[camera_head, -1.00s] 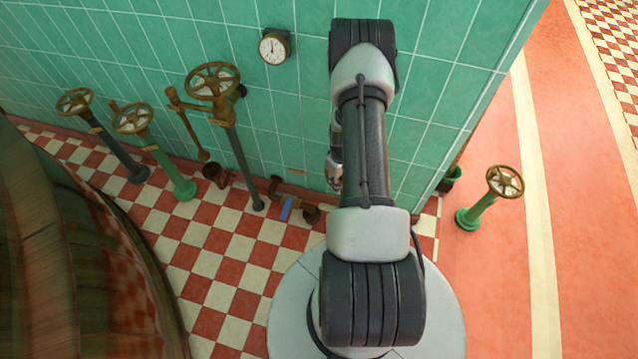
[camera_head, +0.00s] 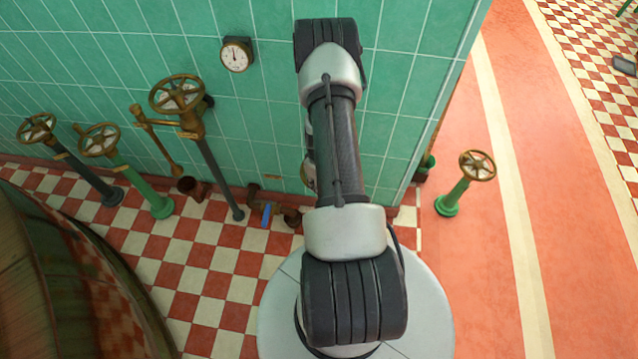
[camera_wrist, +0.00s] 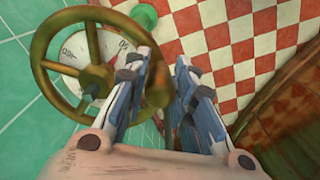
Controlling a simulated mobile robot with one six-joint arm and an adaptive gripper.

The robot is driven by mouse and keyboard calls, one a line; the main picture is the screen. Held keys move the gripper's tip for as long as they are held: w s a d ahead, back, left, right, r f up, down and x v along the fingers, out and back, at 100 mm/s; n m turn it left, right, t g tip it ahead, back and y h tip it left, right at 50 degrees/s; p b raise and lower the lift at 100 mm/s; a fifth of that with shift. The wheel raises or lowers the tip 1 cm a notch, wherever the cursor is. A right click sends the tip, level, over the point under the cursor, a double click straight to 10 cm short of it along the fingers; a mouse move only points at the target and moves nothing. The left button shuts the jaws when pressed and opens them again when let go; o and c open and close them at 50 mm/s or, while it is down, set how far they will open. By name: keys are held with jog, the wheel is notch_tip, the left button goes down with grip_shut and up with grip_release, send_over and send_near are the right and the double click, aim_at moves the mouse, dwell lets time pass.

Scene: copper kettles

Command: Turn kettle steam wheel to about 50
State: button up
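In the wrist view a brass spoked handwheel (camera_wrist: 38,62) sits at the left over a pale round dial (camera_wrist: 68,58) with number marks, one looking like 50. My gripper (camera_wrist: 163,62) is at the wheel's right side. Its two fingers stand a short way apart, with a brown knob-like part (camera_wrist: 158,88) between them, near the left finger. Floor shows in the gap at the right finger, so no firm grip shows. In the head view my arm hides the gripper, and I cannot tell which wheel it is at. The copper kettle (camera_head: 40,270) stands at the lower left.
Several handwheels on posts stand along the green tiled wall (camera_head: 400,60): a tall one (camera_head: 177,93), a green one (camera_head: 100,140), a dark one (camera_head: 37,128). Another green-posted wheel (camera_head: 477,165) stands right, on open orange floor. A round gauge (camera_head: 237,54) hangs on the wall.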

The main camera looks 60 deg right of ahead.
jog(key=o, duration=0.4)
jog(key=shift+c, duration=0.2)
notch_tip(320, 180, up, 12)
dwell(0.4)
dwell(0.4)
